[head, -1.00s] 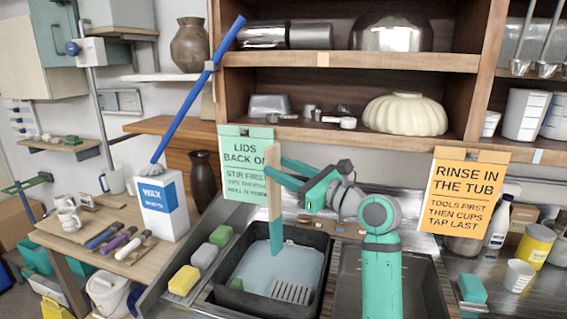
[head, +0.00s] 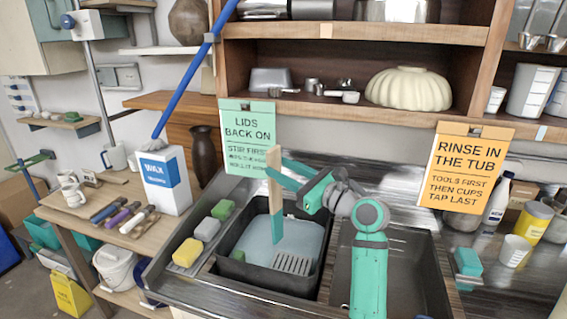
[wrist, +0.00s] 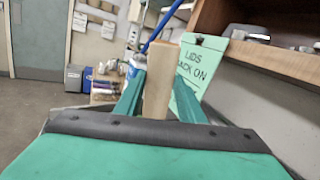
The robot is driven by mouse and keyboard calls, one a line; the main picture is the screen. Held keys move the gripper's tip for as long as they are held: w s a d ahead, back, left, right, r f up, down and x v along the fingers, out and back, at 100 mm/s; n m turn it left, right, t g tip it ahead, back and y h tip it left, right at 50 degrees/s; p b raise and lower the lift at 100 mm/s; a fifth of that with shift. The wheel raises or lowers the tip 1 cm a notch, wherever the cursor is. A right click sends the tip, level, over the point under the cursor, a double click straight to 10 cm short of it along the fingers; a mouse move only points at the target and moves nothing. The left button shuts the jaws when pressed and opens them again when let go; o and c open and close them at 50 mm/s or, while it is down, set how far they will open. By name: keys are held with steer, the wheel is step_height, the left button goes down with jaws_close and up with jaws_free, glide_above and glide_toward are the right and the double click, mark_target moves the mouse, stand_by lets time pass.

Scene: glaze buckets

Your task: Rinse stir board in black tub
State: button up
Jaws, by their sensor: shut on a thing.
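The stir board (head: 274,182) is a pale wooden stick with a teal-coated lower part. My gripper (head: 276,172) is shut on its upper part and holds it upright over the black tub (head: 228,268). The tub holds pale blue water (head: 254,243). The board's lower end appears to dip into the water, though the exact depth is unclear. In the wrist view the board (wrist: 158,80) stands between my two teal fingers (wrist: 160,100), and its lower end is hidden.
Yellow, grey and green sponges (head: 206,229) lie left of the tub. A grey basin (head: 413,268) is on its right. A green sign (head: 246,120) and an orange sign (head: 466,165) hang from the shelf above. A blue pole (head: 196,75) leans beside the wax box (head: 165,182).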

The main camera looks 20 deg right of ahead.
mark_target(277, 192)
steer(key=shift+w+d+f, duration=0.1)
steer(key=shift+w+f, duration=0.15)
steer(key=shift+f, duration=0.95)
steer(key=shift+w+f, duration=0.25)
steer(key=shift+f, duration=0.9)
steer(key=shift+w+d+f, duration=0.1)
steer(key=shift+w+f, duration=0.15)
steer(key=shift+f, duration=0.95)
steer(key=shift+d+f, duration=0.25)
steer(key=shift+f, duration=0.35)
steer(key=shift+w+a+f, duration=0.15)
steer(key=shift+a+f, duration=0.1)
steer(key=shift+f, duration=0.35)
steer(key=shift+d, duration=0.2)
